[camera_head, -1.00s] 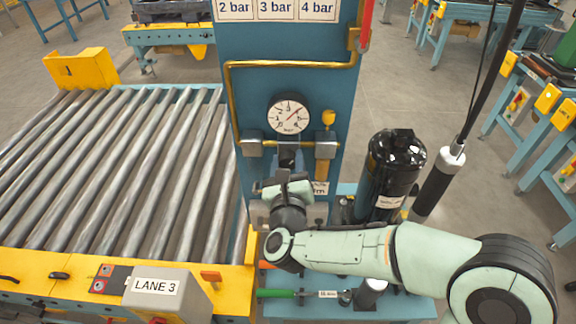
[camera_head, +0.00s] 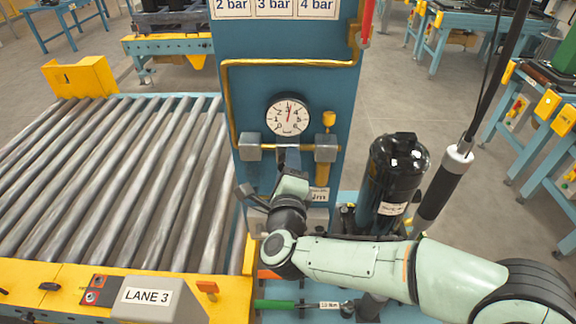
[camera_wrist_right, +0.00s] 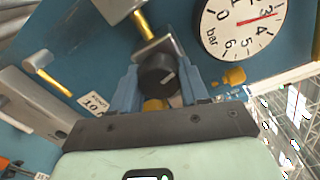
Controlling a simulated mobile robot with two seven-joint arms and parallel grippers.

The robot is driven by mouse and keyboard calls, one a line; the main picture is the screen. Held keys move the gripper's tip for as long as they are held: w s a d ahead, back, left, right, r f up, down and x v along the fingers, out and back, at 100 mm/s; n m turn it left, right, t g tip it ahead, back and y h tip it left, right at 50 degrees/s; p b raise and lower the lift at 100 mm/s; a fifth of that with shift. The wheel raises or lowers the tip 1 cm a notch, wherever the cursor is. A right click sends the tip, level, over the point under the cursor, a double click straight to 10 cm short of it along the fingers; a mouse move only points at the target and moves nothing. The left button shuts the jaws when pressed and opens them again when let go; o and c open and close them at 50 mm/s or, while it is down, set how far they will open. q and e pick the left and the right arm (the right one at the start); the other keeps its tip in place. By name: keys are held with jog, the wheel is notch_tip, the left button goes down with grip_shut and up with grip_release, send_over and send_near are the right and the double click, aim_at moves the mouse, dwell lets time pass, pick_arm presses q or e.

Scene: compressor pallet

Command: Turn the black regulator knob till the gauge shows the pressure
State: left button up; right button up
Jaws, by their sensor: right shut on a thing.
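My right gripper (camera_wrist_right: 157,92) is shut on the black regulator knob (camera_wrist_right: 157,74), with a blue finger on each side of it in the wrist view. In the head view the right gripper (camera_head: 280,180) is at the blue panel below the gauge, and the arm hides most of the knob. The round white gauge (camera_head: 289,116) sits above it, its red needle pointing almost straight up. In the wrist view the gauge (camera_wrist_right: 240,35) shows the needle close to the 3. My left gripper is not in view.
The blue panel (camera_head: 345,85) carries a brass pipe (camera_head: 290,63) and signs reading 2, 3 and 4 bar (camera_head: 275,8). A black cylinder (camera_head: 392,180) stands to the right. A roller conveyor (camera_head: 130,170) lies to the left.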

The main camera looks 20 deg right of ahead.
jog(key=n+p, duration=0.1)
jog(key=n, duration=0.4)
jog(key=shift+r, duration=0.1)
jog(key=shift+n, duration=0.3)
dwell(0.4)
jog(key=o, duration=1.1)
jog(key=shift+c, duration=0.2)
jog(key=v, duration=1.3)
jog(key=shift+s+a, duration=0.15)
